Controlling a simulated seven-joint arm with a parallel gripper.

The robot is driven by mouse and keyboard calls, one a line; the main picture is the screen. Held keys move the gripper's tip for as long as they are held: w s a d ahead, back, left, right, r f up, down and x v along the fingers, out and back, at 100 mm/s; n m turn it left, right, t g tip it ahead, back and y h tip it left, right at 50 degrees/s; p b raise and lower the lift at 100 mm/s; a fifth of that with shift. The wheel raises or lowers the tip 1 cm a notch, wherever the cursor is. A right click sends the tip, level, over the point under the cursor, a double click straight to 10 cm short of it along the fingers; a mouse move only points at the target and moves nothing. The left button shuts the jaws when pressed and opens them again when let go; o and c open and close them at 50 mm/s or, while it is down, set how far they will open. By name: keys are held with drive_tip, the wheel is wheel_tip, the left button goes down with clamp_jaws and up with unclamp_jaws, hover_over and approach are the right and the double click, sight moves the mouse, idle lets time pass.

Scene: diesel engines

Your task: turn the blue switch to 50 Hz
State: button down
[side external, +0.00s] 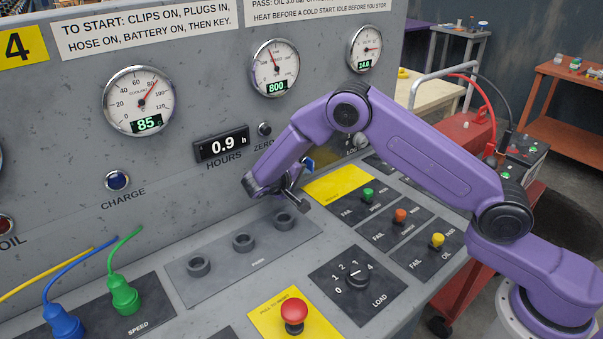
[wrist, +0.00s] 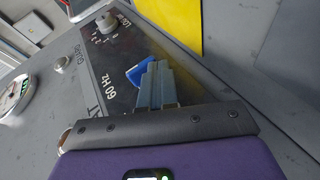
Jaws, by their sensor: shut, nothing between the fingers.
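The blue switch (wrist: 138,74) is on a dark plate of the panel in the wrist view. Its handle sits slanted beside my fingertips, and the fingers hide part of it. The printed label 60 Hz (wrist: 108,81) shows to its left; no 50 Hz mark is visible. My gripper (wrist: 156,70) is shut and empty, with its fingertips at the switch; I cannot tell whether they touch it. In the side view, a small blue part of the switch (side external: 309,163) shows beside my gripper (side external: 299,178), mostly hidden by my arm.
A small grey knob (wrist: 106,21) sits on the same plate, with a yellow panel (wrist: 173,18) beside it. In the side view, sockets (side external: 243,242), a red emergency button (side external: 293,312), a load knob (side external: 357,281) and coloured toggles (side external: 400,215) lie on the console below.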

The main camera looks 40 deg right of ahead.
drive_tip(key=shift+f+h, duration=0.2)
drive_tip(key=shift+h, duration=0.2)
drive_tip(key=shift+d, duration=0.1)
drive_tip(key=shift+d+f, duration=0.25)
drive_tip(key=shift+f, duration=0.4)
drive_tip(key=shift+r, duration=0.15)
idle(0.5)
drive_tip(key=shift+r, duration=0.7)
drive_tip(key=v, duration=1.7)
drive_tip(key=shift+s+a, duration=0.15)
drive_tip(key=shift+s, duration=0.05)
